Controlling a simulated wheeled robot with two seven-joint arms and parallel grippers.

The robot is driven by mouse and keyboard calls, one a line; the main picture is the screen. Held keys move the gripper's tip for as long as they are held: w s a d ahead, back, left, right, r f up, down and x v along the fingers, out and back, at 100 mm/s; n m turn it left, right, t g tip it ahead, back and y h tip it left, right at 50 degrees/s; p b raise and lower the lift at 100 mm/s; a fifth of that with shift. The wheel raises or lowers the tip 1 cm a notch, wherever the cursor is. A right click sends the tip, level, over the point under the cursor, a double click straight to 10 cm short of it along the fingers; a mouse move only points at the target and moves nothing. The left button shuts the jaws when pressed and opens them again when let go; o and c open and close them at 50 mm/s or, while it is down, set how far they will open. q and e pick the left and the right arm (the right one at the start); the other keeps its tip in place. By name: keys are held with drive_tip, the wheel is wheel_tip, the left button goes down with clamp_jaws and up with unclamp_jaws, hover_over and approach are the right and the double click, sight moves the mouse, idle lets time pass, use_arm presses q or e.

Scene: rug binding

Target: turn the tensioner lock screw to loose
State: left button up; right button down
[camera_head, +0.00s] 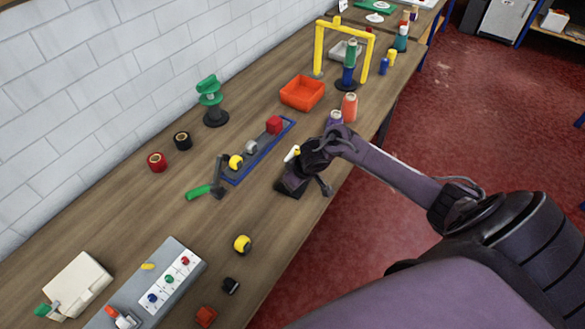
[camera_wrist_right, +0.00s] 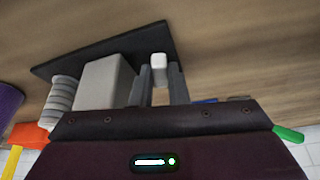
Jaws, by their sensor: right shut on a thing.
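My right gripper (camera_head: 303,166) reaches down onto a small device with a dark base (camera_head: 287,192), near the bench's right edge. In the right wrist view, the fingers (camera_wrist_right: 161,83) are shut on a small white piece, which looks like the lock screw (camera_wrist_right: 159,65). The dark base plate (camera_wrist_right: 130,48) lies beyond, with a pale grey block (camera_wrist_right: 104,82) and a ribbed grey cylinder (camera_wrist_right: 62,98) to the left. My gripper hides much of the device in the head view. The screw's turn angle cannot be read. My left gripper is not in view.
An orange bin (camera_head: 302,92) and an orange cone spool (camera_head: 349,107) stand behind. A green-handled tool (camera_head: 205,190) and a yellow roll (camera_head: 242,244) are nearby.

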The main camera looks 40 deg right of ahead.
sight(296, 193)
idle(0.3)
drive_tip(key=c, duration=1.4)
unclamp_jaws()
drive_tip(key=p+v, duration=0.3)
drive_tip(key=p, duration=0.1)
drive_tip(key=shift+r, duration=0.3)
drive_tip(key=shift+p+v, duration=0.7)
drive_tip(key=shift+v, duration=1.45)
